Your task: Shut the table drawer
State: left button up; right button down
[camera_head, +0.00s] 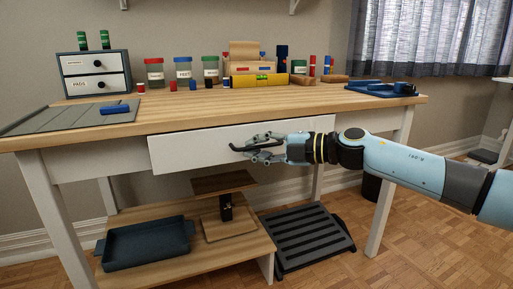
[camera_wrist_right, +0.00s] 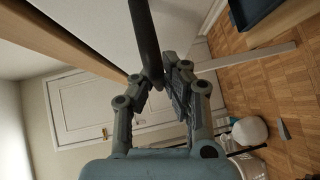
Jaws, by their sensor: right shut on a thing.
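The table drawer's white front (camera_head: 190,150) sits under the front edge of the wooden desk (camera_head: 230,110). It looks a little forward of the frame beside it, but the exact gap is hard to tell. A dark bar handle (camera_head: 238,148) is on the drawer front. My right gripper (camera_head: 254,149) comes from the right and is shut on the handle. In the right wrist view the dark handle (camera_wrist_right: 147,40) runs down between the fingers of my right gripper (camera_wrist_right: 160,80). The fingers hide part of the handle. My left gripper is not in view.
A small two-drawer box (camera_head: 94,74), several lidded jars and a blue tool (camera_head: 380,89) stand on the desk. Below are a shelf with a dark tray (camera_head: 147,245), a small wooden stand (camera_head: 224,185) and a black slatted footrest (camera_head: 305,240). The space before the drawer looks clear.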

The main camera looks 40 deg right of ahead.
aim_at(280, 141)
jog(key=shift+w+r, duration=0.1)
jog(key=shift+w, duration=0.15)
jog(key=w, duration=0.1)
jog(key=w+d, duration=0.1)
jog(key=w, duration=0.1)
jog(key=shift+w+b, duration=0.2)
jog(key=shift+b, duration=0.15)
jog(key=c, duration=1.9)
grip_release()
jog(key=shift+w+r, duration=0.1)
jog(key=shift+w, duration=0.05)
jog(key=shift+c, duration=0.2)
jog(key=o, duration=0.5)
jog(key=shift+o, duration=0.2)
jog(key=shift+s+d, duration=0.1)
jog(key=shift+s, duration=0.1)
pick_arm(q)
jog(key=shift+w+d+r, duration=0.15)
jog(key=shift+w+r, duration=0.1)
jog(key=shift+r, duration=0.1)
pick_arm(e)
jog(key=shift+v, duration=3.55)
